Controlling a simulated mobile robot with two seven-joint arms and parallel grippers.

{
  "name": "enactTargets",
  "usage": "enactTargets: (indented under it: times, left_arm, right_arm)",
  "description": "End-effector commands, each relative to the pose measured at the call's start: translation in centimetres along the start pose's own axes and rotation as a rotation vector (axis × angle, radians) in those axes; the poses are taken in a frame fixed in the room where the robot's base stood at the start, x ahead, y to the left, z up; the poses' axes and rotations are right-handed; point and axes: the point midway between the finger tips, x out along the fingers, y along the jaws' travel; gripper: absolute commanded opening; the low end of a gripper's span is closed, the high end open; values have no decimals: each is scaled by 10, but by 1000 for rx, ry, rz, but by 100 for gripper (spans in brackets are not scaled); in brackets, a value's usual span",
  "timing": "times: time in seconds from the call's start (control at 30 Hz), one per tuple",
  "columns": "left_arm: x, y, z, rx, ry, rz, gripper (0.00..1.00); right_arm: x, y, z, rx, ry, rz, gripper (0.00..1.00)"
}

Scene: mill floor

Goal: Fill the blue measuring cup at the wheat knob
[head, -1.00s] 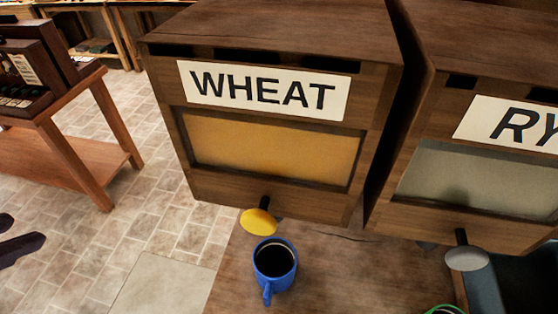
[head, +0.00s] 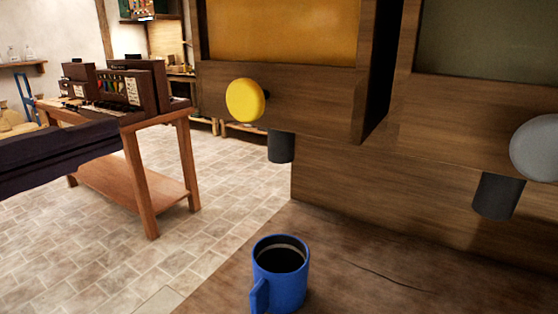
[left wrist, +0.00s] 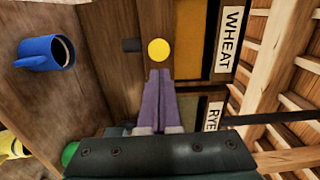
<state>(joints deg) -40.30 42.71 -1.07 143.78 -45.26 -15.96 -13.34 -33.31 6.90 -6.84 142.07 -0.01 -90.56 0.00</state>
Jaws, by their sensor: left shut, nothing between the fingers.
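The blue measuring cup (head: 290,292) stands upright on the wooden counter, its handle toward me; its inside looks dark. It also shows in the left wrist view (left wrist: 37,54). The yellow knob (head: 244,101) sits on the front of the wheat bin (head: 320,98), with a dark spout (head: 281,146) below and to its right. In the head view the spout appears above the cup. My left gripper (head: 117,136) is shut and empty, left of the knob. In the left wrist view its purple fingers (left wrist: 160,74) point at the knob (left wrist: 159,50). My right gripper is not in view.
The rye bin (head: 470,120) stands to the right, with a grey knob (head: 536,148) and its own dark spout (head: 497,195). A wooden table (head: 155,190) with a dark rack stands at the left. Tiled floor lies open between. A green object (left wrist: 70,153) shows in the left wrist view.

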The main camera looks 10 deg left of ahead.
Motion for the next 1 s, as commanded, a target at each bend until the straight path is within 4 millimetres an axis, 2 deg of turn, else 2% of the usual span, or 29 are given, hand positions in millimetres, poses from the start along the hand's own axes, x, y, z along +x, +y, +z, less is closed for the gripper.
enactTargets:
  times: [0.03, 0.1, 0.57, 0.77, 1.0]
  left_arm:
    - [0, 6, -3, 14, 16, -3, 0]
    - [0, 6, -5, 25, 27, -5, 0]
    - [4, 3, -5, 26, 29, -8, 0]
    - [22, 0, -5, 27, 29, -11, 0]
    - [53, 0, -6, 28, 29, -10, 0]
  right_arm:
    - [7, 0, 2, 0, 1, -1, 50]
    - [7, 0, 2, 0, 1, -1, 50]
    - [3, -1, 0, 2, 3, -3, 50]
    - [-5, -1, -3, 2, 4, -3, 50]
    - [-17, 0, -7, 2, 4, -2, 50]
